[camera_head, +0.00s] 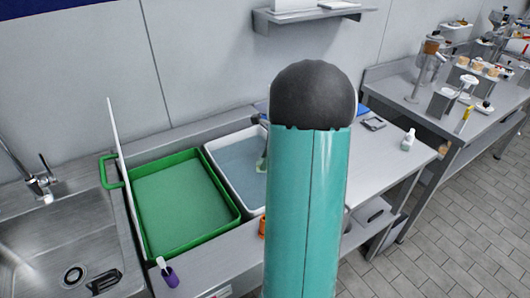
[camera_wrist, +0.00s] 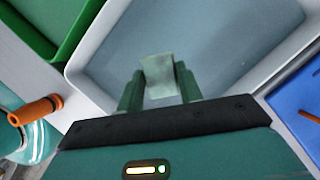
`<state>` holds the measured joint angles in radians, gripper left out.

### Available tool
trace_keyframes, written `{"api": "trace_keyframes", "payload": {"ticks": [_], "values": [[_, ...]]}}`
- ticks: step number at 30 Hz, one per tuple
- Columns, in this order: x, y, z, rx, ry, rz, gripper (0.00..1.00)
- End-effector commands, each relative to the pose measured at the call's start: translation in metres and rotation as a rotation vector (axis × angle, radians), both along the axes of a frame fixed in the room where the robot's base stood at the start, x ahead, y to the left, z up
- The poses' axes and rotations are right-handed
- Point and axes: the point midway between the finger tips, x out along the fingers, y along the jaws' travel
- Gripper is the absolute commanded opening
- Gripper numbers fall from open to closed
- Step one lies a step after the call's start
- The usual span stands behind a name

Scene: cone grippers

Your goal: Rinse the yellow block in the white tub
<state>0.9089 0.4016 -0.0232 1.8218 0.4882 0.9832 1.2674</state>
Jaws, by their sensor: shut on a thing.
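The white tub (camera_head: 212,150) holds grey-blue water and stands on the counter right of a green tub. In the wrist view its pale rim (camera_wrist: 88,50) runs down the left. My gripper (camera_wrist: 160,84) has green fingers and is shut on a block (camera_wrist: 160,75) that looks pale grey-green, not clearly yellow. The block is over the water, inside the tub's outline. I cannot tell whether it touches or dips into the water. In the head view my arm hides the tub's right side; only a bit of green shows at its edge.
A sink (camera_head: 60,240) lies further left. An orange-handled thing (camera_wrist: 38,109) is near the tub. A blue board (camera_wrist: 292,100) lies beside the tub. A purple-handled item (camera_head: 169,276) is in front.

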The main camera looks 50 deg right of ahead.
Motion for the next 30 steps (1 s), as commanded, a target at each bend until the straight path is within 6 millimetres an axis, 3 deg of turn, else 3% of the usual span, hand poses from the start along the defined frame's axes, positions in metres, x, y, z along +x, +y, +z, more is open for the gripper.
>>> {"api": "trace_keyframes", "payload": {"ticks": [21,30], "values": [[0.004,0.001,-0.066,0.002,0.001,0.002,0.12],[0.004,0.000,-0.083,0.000,0.000,0.001,0.12]]}}
